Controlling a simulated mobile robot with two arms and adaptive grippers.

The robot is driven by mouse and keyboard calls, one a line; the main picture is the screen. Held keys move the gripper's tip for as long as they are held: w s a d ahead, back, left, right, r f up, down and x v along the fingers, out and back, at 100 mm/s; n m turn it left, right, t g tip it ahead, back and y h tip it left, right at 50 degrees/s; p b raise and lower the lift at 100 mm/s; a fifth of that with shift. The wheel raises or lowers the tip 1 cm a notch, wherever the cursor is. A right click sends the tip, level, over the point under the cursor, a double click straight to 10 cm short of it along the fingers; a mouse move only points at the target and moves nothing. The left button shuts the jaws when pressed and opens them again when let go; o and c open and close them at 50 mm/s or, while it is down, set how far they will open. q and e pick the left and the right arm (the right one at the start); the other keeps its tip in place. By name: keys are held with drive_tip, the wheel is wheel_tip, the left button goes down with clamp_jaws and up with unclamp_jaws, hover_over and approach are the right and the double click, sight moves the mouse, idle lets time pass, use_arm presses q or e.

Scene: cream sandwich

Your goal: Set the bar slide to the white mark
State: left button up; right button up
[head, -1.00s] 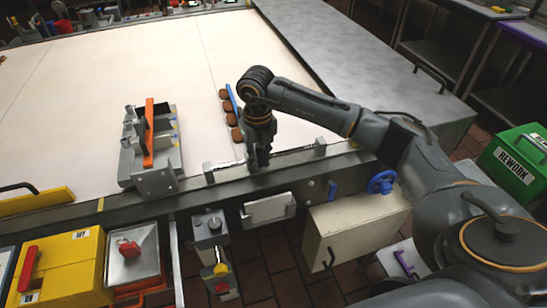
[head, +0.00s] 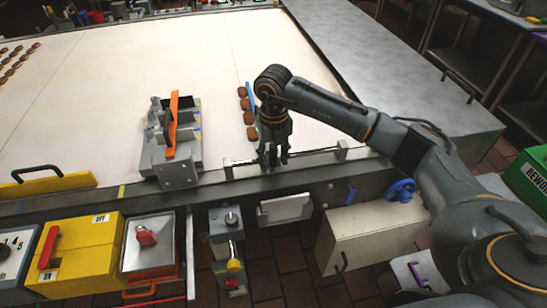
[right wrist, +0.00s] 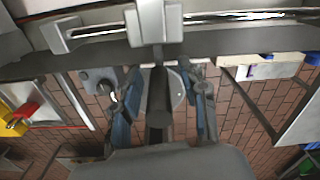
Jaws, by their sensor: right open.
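The rail (head: 312,154) runs along the near edge of the pale belt between two upright end brackets. In the right wrist view, a light grey slide block (right wrist: 153,22) sits on the rail (right wrist: 230,16), with a dark rod (right wrist: 158,105) coming from it toward the camera. My right gripper (head: 273,163) is at the rail, nearer its left bracket. In the right wrist view, my right gripper (right wrist: 160,78) is open, one finger on each side of the rod; I cannot tell whether they touch it. I cannot make out the white mark. My left gripper is not in view.
A grey fixture with an orange bar (head: 173,125) stands left of the rail. Brown biscuits (head: 246,105) lie beside a blue strip behind my gripper. Below the edge are a white plate (head: 285,208), a cream box (head: 365,235) and a blue handwheel (head: 401,190).

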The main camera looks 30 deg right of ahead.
wheel_tip(320, 180, up, 12)
idle(0.4)
idle(0.3)
